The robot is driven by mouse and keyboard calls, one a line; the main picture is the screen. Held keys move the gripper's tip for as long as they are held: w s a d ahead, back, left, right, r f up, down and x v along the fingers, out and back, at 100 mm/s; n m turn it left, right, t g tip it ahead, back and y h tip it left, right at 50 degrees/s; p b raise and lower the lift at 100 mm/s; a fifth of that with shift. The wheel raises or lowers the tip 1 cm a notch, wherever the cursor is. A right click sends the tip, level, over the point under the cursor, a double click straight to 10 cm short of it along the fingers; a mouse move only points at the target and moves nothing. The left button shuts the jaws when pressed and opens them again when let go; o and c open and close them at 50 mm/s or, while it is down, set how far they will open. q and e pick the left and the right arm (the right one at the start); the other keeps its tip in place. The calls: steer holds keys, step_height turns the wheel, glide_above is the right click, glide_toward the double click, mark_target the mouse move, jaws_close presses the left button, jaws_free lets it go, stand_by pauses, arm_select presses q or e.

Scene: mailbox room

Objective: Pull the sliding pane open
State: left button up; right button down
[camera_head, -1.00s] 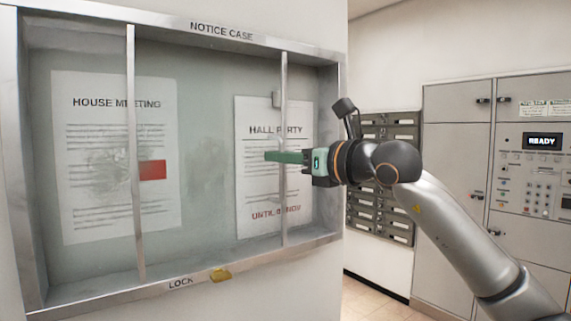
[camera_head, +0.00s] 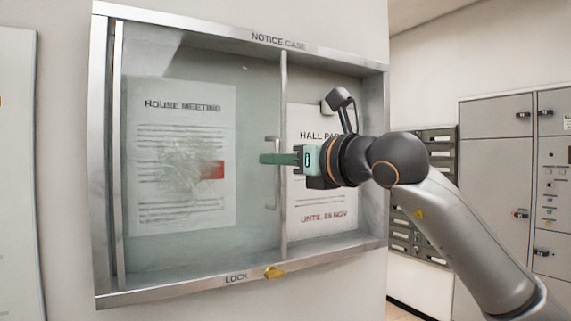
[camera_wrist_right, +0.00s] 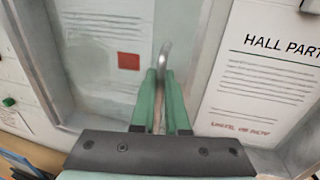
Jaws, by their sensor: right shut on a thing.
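The notice case (camera_head: 240,285) hangs on the wall with a metal frame. Its glass sliding pane (camera_head: 250,110) stands in the left part, its left edge close to the frame's left side. Its right metal edge (camera_head: 284,130) lies at the left edge of the HALL PARTY notice (camera_head: 325,180). The right gripper (camera_head: 268,158) is shut on the pane's upright bar handle (camera_head: 272,195). In the right wrist view the handle (camera_wrist_right: 164,52) runs between the green fingers (camera_wrist_right: 160,85). My left gripper is not in view.
The HOUSE MEETING notice (camera_head: 183,120) with a red patch is behind the glass. A brass lock (camera_head: 274,271) sits on the lower frame rail. Grey mailboxes (camera_head: 438,150) and a cabinet (camera_head: 500,150) stand to the right. The case's right part is uncovered by the pane.

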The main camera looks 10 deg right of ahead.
steer(key=c, duration=1)
jaws_free()
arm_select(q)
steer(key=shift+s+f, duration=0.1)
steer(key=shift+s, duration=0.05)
arm_select(e)
steer(key=shift+o, duration=0.4)
steer(key=shift+s, duration=0.1)
arm_select(q)
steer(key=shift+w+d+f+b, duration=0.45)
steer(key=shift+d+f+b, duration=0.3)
steer(key=shift+b, duration=0.8)
arm_select(e)
steer(key=v, duration=1.2)
steer(key=shift+d, duration=0.15)
steer(key=shift+s, duration=0.15)
